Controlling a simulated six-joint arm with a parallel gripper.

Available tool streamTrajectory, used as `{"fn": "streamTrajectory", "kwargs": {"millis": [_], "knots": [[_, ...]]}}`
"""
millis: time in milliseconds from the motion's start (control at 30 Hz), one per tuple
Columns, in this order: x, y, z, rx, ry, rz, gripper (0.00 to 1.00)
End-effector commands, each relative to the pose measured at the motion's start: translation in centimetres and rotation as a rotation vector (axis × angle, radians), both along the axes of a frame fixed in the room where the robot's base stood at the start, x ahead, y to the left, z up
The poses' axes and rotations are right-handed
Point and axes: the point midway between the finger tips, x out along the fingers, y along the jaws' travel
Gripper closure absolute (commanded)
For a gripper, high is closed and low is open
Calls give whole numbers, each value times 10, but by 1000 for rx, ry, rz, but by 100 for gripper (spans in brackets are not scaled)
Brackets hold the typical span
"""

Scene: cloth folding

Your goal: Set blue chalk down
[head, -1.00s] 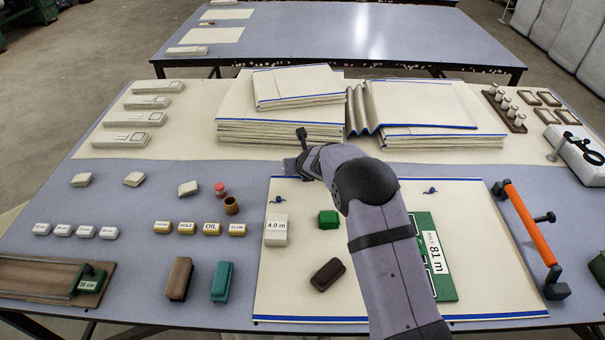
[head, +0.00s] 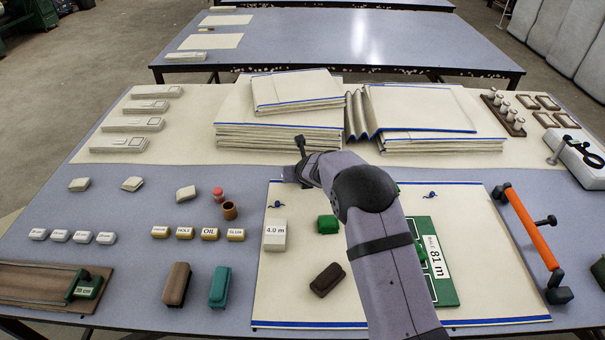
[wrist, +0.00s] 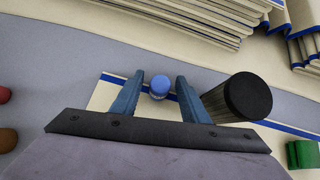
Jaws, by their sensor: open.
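The blue chalk (wrist: 160,89) is a short cylinder that stands near the cloth's far blue hem in the wrist view. My gripper (wrist: 160,78) is open, with one finger on each side of the chalk and a small gap on both sides. In the head view my gripper (head: 288,174) is low over the far edge of the cream cloth (head: 300,300), and I cannot make out the chalk there.
A red cylinder (head: 218,194) and a brown cup (head: 230,210) stand left of my gripper. A 4.0 m block (head: 275,235), green block (head: 328,224) and dark brown block (head: 327,279) sit on the cloth. Folded cloth stacks (head: 280,130) lie behind.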

Motion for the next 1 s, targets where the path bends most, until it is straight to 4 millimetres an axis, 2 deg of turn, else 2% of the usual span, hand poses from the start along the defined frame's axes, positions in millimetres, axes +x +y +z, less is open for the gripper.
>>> {"fn": "streamTrajectory", "kwargs": {"millis": [267,700,1000], "knots": [[-9,-1,13,0,-2,0,59],[-55,-8,60,0,-3,1,59],[-79,-12,84,1,-1,1,59]]}}
